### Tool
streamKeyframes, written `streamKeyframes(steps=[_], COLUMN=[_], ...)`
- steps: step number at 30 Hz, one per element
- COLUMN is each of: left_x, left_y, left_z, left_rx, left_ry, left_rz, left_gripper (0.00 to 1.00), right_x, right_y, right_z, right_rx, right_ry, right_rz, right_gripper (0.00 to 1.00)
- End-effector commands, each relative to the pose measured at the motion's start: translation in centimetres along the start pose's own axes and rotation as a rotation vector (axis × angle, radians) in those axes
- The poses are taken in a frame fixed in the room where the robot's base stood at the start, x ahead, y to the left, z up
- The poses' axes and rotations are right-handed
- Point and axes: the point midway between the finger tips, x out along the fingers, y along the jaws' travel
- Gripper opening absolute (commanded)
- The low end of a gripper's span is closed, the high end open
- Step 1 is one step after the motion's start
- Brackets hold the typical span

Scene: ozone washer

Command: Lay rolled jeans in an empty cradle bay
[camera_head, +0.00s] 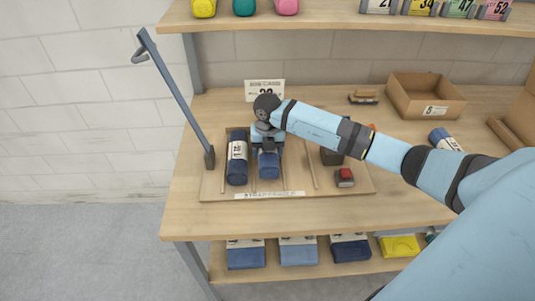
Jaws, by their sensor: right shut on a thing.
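My right gripper (268,146) is over the wooden cradle (298,182), shut on a blue rolled pair of jeans (268,166). The gripper and wrist hide the roll's far end. The held roll is in line with the second bay from the left; whether it touches the board I cannot tell. A dark blue rolled jeans with a white label (237,163) lies in the leftmost bay, beside the held one. The bay to the right of the held roll looks empty between thin wooden strips. My left gripper is not in view.
A grey upright lever (178,95) stands at the cradle's left. A small block with a red top (345,177) sits on the cradle's right. An open cardboard box (428,98) and another roll (444,139) lie at right.

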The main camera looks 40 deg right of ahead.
Motion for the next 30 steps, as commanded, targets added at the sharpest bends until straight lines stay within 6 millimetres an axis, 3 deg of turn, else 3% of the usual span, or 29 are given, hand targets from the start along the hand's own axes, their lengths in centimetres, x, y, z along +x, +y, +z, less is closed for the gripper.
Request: streamKeyframes(steps=[3,14,15,18,30], left_x=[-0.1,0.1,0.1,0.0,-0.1], left_y=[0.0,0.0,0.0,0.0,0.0], left_z=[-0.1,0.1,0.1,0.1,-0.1], left_rx=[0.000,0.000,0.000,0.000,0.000], left_ry=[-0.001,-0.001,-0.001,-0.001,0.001], left_rz=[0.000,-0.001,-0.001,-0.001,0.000], left_gripper=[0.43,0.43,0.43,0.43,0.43], right_x=[1.6,2.1,2.2,2.1,1.2], right_y=[0.0,0.0,0.0,0.0,0.0], right_z=[0.0,0.0,0.0,0.0,0.1], right_rx=[0.000,-0.001,-0.001,-0.001,0.000], right_ry=[0.001,-0.001,0.000,0.000,-0.002], right_rz=[0.000,0.000,0.000,0.000,0.001], right_gripper=[0.28,0.28,0.66,0.89,0.89])
